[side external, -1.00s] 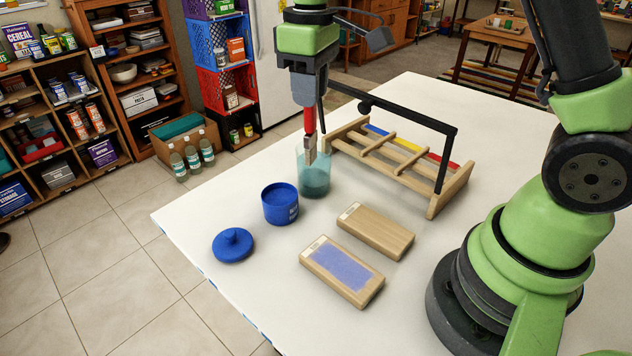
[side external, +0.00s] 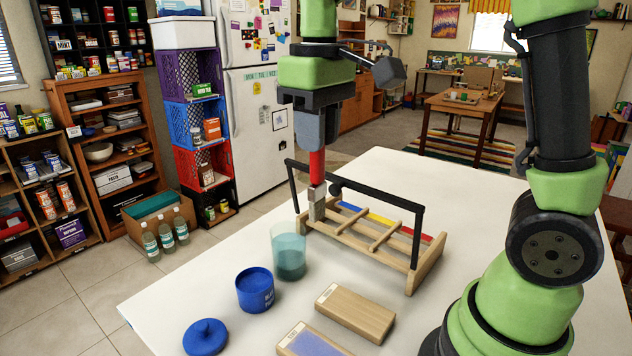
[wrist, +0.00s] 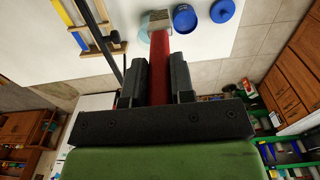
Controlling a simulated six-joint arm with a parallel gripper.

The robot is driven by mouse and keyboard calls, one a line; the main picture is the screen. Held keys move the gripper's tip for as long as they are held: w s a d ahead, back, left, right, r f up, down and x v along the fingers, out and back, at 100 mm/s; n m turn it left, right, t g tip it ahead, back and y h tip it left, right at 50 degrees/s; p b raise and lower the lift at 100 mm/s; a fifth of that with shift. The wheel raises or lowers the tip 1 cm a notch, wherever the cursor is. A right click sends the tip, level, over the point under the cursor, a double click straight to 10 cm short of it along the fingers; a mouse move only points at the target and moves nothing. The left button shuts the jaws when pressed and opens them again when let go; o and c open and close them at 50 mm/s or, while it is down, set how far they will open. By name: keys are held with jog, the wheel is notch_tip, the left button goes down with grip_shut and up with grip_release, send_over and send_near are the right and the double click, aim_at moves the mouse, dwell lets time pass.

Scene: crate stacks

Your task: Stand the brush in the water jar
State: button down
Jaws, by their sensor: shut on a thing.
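My gripper (side external: 317,148) is shut on the red handle of the brush (side external: 317,172), which hangs upright with its pale grey, blocky end down. The water jar (side external: 289,247) is a clear teal cylinder with darker liquid low inside, standing on the white table. In the side view the brush's lower end shows to the right of the jar and above its rim level, by the left end of the wooden rack. It appears outside the jar.
The wooden rack (side external: 428,268) with a black bar (side external: 375,192) and coloured strips stands right of the jar. An open blue pot (side external: 255,290) and blue lid (side external: 206,337) lie to the left front. Two wooden blocks (side external: 355,312) (side external: 310,343) lie in front.

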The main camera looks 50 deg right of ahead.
notch_tip(320, 180, up, 2)
jog(key=shift+r, duration=0.15)
jog(key=w+d, duration=0.5)
jog(key=w, duration=0.5)
notch_tip(320, 180, down, 16)
jog(key=shift+a+f, duration=0.2)
jog(key=shift+a, duration=0.05)
dwell(1.1)
jog(key=shift+w+f, duration=0.1)
jog(key=shift+f, duration=0.9)
dwell(0.3)
jog(key=c, duration=0.9)
grip_release()
notch_tip(320, 180, up, 9)
dwell(0.9)
